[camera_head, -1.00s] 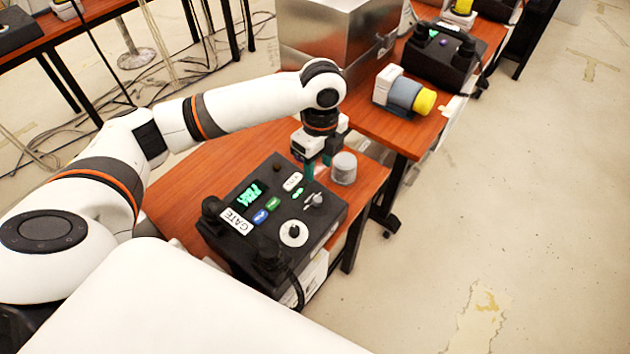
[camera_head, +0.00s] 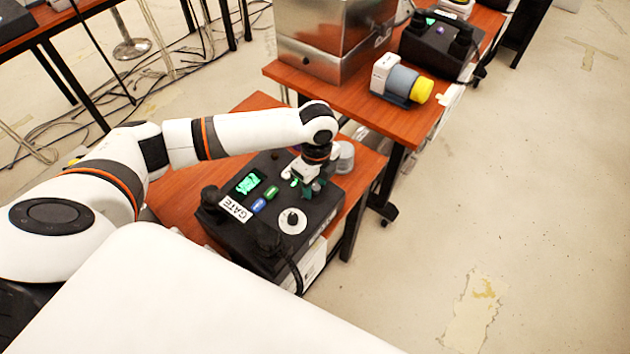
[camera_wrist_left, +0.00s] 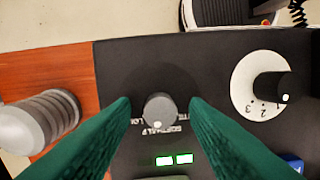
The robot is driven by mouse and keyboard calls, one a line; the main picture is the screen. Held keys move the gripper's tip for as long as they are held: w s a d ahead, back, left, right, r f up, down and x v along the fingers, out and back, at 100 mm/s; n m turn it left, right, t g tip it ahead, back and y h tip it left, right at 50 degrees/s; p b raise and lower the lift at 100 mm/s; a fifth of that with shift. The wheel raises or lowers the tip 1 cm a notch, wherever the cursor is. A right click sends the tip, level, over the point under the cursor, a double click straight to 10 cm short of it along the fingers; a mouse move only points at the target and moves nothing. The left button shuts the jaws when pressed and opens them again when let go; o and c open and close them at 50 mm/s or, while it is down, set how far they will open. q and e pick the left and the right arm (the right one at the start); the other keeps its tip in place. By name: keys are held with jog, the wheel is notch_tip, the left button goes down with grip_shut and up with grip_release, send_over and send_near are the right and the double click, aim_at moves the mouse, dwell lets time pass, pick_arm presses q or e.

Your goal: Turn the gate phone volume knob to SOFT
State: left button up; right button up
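The gate phone (camera_head: 232,240) is a black box with a white GATE label (camera_head: 235,209) on an orange-brown table. In the left wrist view its small grey round volume knob (camera_wrist_left: 159,108) stands on the panel beside upside-down lettering that includes SOFT. I cannot tell which mark the knob points to. My left gripper (camera_head: 312,190) is over the far right part of the phone and hides the knob in the head view. In the left wrist view the green fingers of my left gripper (camera_wrist_left: 160,105) are open, one on each side of the knob, with visible gaps. My right gripper is out of view.
A white numbered dial with a black knob (camera_wrist_left: 270,87) is to the right of the volume knob. A grey ribbed cylinder (camera_wrist_left: 38,122) stands left of the phone. A second table (camera_head: 340,90) holds a metal box (camera_head: 325,40).

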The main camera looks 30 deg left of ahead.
pick_arm(q)
grip_shut()
jog(key=shift+r+n+p, duration=0.15)
jog(key=shift+n+p, duration=0.15)
jog(key=shift+p, duration=0.35)
jog(key=n+p, duration=0.2)
jog(key=p, duration=0.1)
jog(key=n+p, duration=0.2)
jog(key=shift+s+r+t+p, duration=0.15)
jog(key=shift+t+p, duration=0.15)
jog(key=shift+p, duration=0.1)
jog(key=shift+n+p, duration=1)
jog(key=shift+p, duration=0.05)
jog(key=shift+f+n+t+p, duration=0.3)
jog(key=shift+n+p, duration=0.2)
jog(key=shift+n, duration=0.1)
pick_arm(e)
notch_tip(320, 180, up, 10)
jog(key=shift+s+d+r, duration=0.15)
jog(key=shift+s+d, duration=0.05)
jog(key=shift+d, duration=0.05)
pick_arm(q)
jog(key=shift+o, duration=0.5)
grip_release()
jog(key=shift+r, duration=0.1)
